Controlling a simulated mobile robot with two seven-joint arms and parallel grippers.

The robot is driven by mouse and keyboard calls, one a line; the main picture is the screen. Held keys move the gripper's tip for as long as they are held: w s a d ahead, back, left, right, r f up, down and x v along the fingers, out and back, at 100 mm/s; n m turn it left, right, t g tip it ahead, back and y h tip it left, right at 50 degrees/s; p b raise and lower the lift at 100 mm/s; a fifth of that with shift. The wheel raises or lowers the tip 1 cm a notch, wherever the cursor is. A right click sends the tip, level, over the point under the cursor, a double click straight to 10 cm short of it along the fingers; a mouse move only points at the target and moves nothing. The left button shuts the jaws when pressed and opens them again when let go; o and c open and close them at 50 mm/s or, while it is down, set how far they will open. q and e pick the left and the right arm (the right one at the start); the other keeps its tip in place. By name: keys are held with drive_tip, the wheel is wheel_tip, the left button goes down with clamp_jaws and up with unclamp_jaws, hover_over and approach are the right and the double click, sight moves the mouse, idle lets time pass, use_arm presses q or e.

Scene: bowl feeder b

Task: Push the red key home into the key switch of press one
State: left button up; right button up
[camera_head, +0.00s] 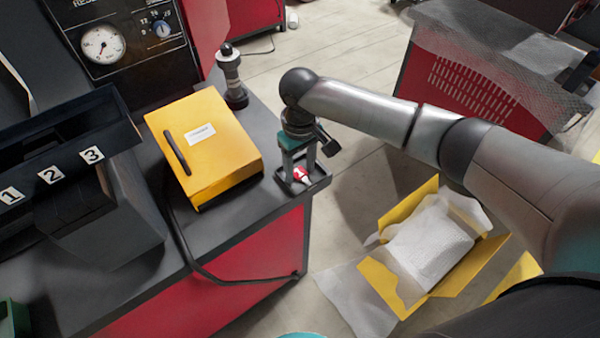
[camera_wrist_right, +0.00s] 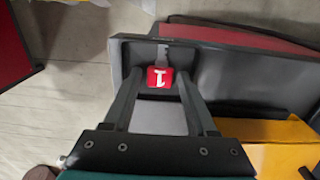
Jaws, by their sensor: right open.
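The red key (camera_head: 300,174), a red tag with a white mark, is in a small dark tray (camera_head: 322,184) at the bench corner. In the right wrist view its red tag (camera_wrist_right: 160,77) reads "1" and a grey strip extends beyond it. My right gripper (camera_head: 297,176) points down over the tray. Its fingers stand open on either side of the tag in the right wrist view (camera_wrist_right: 158,90), with gaps visible between tag and fingers. A black panel (camera_head: 120,50) at the upper left has a gauge and a blue-centred knob. I cannot make out which part is the key switch. My left gripper is not seen.
A yellow case (camera_head: 203,145) lies left of the tray. A black-and-grey cylindrical fixture (camera_head: 232,76) stands behind it. A black housing numbered 1, 2, 3 (camera_head: 50,176) is at left. An open yellow box (camera_head: 448,285) with white wrapping sits on the floor.

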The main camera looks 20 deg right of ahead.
drive_tip(key=shift+f, duration=0.1)
drive_tip(key=shift+c, duration=0.5)
clamp_jaws()
